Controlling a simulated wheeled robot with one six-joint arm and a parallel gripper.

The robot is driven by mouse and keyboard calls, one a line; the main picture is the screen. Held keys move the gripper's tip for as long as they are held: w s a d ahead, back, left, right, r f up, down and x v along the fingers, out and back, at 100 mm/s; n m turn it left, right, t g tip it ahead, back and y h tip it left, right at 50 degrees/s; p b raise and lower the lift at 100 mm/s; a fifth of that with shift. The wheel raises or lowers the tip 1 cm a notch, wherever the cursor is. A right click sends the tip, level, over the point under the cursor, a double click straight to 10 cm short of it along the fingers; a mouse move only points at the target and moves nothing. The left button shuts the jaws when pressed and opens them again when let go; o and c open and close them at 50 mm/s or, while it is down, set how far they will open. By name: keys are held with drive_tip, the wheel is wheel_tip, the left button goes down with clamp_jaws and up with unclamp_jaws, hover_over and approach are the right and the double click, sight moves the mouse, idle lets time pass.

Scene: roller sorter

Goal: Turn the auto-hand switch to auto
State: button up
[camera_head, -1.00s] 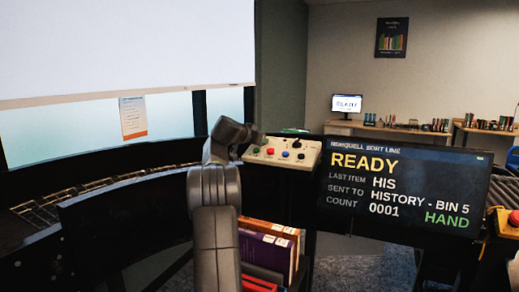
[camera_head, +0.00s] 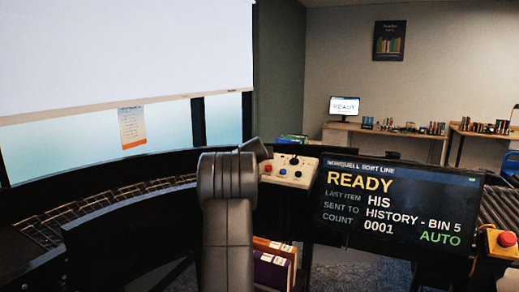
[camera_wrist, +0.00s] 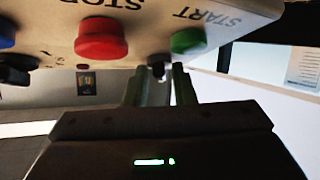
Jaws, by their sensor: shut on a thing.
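The cream control box (camera_head: 306,168) stands left of the dark display (camera_head: 400,205), which reads READY and, in green, AUTO. In the wrist view the box (camera_wrist: 240,12) is seen upside down and close, with a red STOP button (camera_wrist: 101,40) and a green START button (camera_wrist: 189,41). My gripper (camera_wrist: 159,82) is just under these buttons, its fingers shut on a small black piece, the auto-hand switch (camera_wrist: 157,69). Its markings are not visible. In the head view my arm hides my gripper and part of the box.
A dark curved conveyor (camera_head: 110,215) runs at left. Books (camera_head: 272,262) stand below the box. A red emergency button (camera_head: 506,239) on a yellow housing is at the right. Another black knob (camera_wrist: 17,70) is at the left of the wrist view.

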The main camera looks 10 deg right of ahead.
drive_tip(key=shift+r+n+y+p, duration=0.2)
drive_tip(key=shift+n+y+p, duration=0.35)
drive_tip(key=shift+p, duration=0.85)
drive_tip(key=shift+f+n+p, duration=0.25)
drive_tip(key=shift+p, duration=0.15)
drive_tip(key=o, duration=0.7)
drive_tip(key=shift+s+r, duration=0.1)
drive_tip(key=shift+s, duration=0.05)
drive_tip(key=b+v, duration=0.5)
drive_tip(key=v, duration=0.8)
drive_tip(key=shift+s, duration=0.25)
drive_tip(key=shift+w+d+r, duration=0.1)
drive_tip(key=p+x, duration=0.5)
drive_tip(key=x, duration=0.8)
drive_tip(key=shift+w, duration=0.3)
drive_tip(key=shift+s, duration=0.1)
